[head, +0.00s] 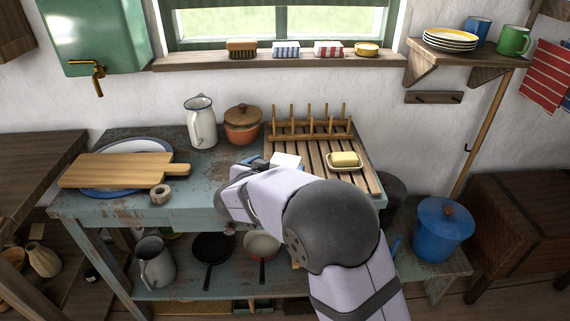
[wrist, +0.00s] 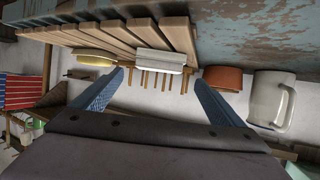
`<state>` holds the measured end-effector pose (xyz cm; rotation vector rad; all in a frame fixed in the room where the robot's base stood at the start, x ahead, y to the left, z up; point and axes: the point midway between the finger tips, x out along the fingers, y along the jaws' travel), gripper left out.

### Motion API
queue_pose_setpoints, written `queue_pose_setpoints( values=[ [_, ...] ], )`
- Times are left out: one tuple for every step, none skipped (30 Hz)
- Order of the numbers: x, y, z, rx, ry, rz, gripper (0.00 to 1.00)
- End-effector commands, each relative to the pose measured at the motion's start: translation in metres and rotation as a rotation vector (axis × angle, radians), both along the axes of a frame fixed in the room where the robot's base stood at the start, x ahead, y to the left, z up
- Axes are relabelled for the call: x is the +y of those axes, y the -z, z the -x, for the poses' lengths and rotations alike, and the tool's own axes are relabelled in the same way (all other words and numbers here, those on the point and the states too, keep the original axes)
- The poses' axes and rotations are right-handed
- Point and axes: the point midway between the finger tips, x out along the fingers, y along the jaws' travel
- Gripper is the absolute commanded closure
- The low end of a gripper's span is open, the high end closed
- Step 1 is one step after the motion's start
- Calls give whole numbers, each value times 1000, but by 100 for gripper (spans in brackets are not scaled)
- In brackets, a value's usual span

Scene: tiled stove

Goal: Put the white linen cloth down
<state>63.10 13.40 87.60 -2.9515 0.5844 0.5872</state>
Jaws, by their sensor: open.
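The white linen cloth (head: 286,160) is a small folded block lying at the left side of the slatted wooden drying rack. It also shows in the wrist view (wrist: 160,62), resting against the slats. My gripper (wrist: 159,77) is open, with its two blue fingers apart and the cloth seen in the space between their tips. The cloth does not appear pinched by either finger. In the head view my gripper (head: 256,162) is at the rack's left edge, mostly hidden by my wrist, and the cloth is partly hidden too.
A yellow block on a dish (head: 344,161) sits on the rack (head: 361,180), right of the cloth. A lidded orange pot (head: 242,130) and a white enamel jug (head: 200,124) stand behind. A cutting board (head: 115,171) lies at the left. The blue worktop (head: 195,200) between is mostly clear.

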Motion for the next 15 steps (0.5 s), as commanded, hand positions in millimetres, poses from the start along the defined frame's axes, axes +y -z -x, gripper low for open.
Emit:
queue_pose_setpoints(
  values=[
    [-1,2,-2,0,1,0,8],
    [-2,3,-4,0,1,0,8],
    [-3,4,-7,1,1,0,8],
    [-4,5,-9,1,1,0,8],
    [-5,6,-11,1,1,0,8],
    [-6,7,-14,1,1,-1,8],
    [-7,8,-16,1,1,-1,8],
    [-7,8,-17,0,1,0,8],
    [-8,8,-17,0,1,0,8],
    [-8,8,-18,0,0,0,8],
    [-8,8,-18,0,0,0,8],
    [-8,9,-18,0,0,0,8],
    [-8,9,-19,0,0,1,8],
    [-9,10,-20,0,1,1,8],
    [-11,11,-23,0,1,1,8]
  ],
)
